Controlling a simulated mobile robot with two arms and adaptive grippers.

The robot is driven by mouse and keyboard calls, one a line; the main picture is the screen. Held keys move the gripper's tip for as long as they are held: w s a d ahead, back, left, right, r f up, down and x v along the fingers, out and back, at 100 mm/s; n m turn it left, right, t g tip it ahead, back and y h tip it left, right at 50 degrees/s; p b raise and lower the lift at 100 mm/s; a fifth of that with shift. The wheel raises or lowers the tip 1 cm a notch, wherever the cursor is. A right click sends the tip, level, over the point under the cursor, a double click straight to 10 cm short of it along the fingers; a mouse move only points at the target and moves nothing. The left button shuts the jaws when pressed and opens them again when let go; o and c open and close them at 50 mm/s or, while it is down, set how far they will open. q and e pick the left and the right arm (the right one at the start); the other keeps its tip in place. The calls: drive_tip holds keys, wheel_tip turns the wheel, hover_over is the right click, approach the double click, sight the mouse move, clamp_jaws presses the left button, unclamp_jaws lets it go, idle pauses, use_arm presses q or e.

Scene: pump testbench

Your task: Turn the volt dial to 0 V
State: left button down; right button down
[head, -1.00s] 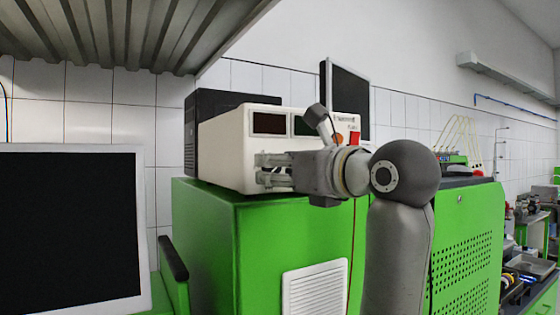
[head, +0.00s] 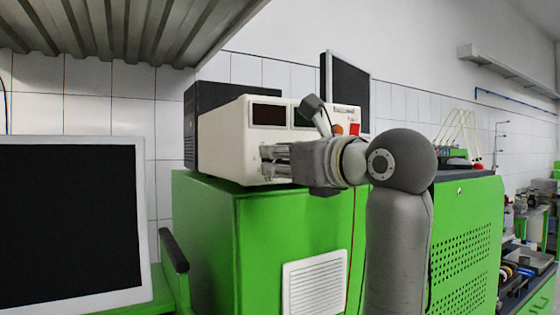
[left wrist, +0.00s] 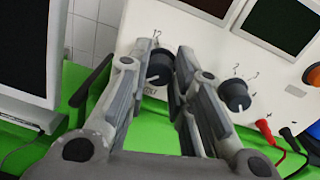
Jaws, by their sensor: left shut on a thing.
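The volt dial (left wrist: 159,68) is the dark knob at the left of the white instrument's panel, with a pale pointer mark. Its printed scale is mostly hidden by my fingers, so I cannot read its setting. My left gripper (left wrist: 162,62) has one finger on each side of this knob and is shut on it. In the head view the left gripper (head: 270,162) reaches the lower left of the front of the white instrument (head: 222,142), and the knob cannot be made out there. My right gripper is not in view.
A second dark dial (left wrist: 235,95) sits close to the right finger. A red plug (left wrist: 264,127) and a black plug (left wrist: 288,136) stick out below it. The instrument stands on a green cabinet (head: 208,225). A monitor (head: 70,230) stands at left, and a ribbed shelf (head: 120,35) hangs above.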

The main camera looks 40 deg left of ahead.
use_arm(q)
drive_tip(key=c, duration=1.3)
unclamp_jaws()
drive_tip(key=shift+o, duration=0.2)
drive_tip(key=shift+d, duration=0.1)
drive_tip(key=v, duration=0.7)
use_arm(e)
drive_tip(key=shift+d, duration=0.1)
use_arm(q)
drive_tip(key=shift+d, duration=0.2)
